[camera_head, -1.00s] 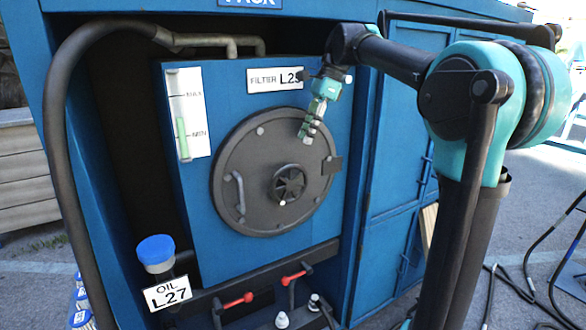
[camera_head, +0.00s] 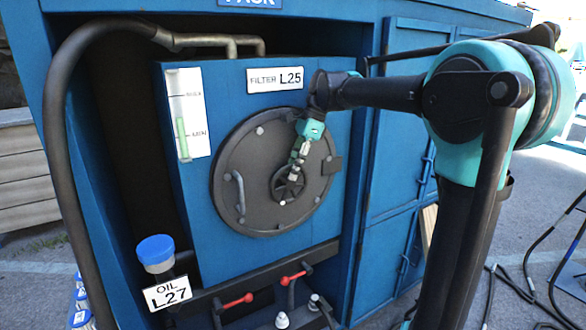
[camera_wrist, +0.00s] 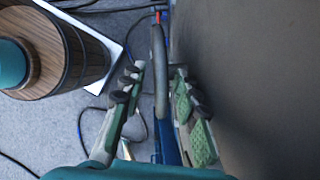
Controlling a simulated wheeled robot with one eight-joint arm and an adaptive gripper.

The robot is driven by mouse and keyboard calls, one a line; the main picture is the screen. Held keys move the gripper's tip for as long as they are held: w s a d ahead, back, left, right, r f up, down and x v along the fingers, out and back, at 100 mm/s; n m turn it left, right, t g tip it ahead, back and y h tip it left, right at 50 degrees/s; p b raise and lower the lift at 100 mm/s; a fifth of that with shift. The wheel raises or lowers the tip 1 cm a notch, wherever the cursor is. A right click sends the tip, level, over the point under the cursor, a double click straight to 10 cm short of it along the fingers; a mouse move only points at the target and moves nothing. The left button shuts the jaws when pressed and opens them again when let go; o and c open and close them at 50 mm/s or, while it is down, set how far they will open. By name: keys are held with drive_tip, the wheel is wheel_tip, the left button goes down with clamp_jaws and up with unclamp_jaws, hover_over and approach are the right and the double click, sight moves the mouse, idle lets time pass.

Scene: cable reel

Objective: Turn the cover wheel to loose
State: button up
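The dark round filter cover (camera_head: 247,172) is on the blue cabinet in the head view, with the small spoked cover wheel (camera_head: 281,193) at its centre. My gripper (camera_head: 291,174) is in front of the cover, with its fingers over the upper part of the wheel and hiding some of it. In the wrist view my gripper (camera_wrist: 152,95) has its two fingers apart. A dark curved bar, seemingly the wheel's rim (camera_wrist: 159,70), lies between them, with gaps on both sides. The cover's grey face (camera_wrist: 255,80) fills the right of that view.
A side handle (camera_head: 239,192) is on the cover's left and a dark latch (camera_head: 332,165) on its right. The FILTER L25 label (camera_head: 275,79) is above. Red-handled valves (camera_head: 238,300) and a blue-capped oil filler (camera_head: 155,250) are below. Cables lie on the ground at right.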

sight(284, 169)
clamp_jaws()
drive_tip(key=shift+s+a+t+h, duration=0.5)
drive_tip(key=shift+a+t+h, duration=0.3)
drive_tip(key=shift+h, duration=0.4)
drive_tip(key=shift+s+a+f+t+h, duration=0.1)
drive_tip(key=shift+s+a+t+h, duration=0.1)
drive_tip(key=shift+t+h, duration=0.4)
drive_tip(key=shift+s+a+f+t+h, duration=0.1)
drive_tip(key=shift+s+a+t+h, duration=0.1)
drive_tip(key=shift+t+h, duration=0.35)
drive_tip(key=shift+g, duration=0.25)
unclamp_jaws()
drive_tip(key=shift+r, duration=0.2)
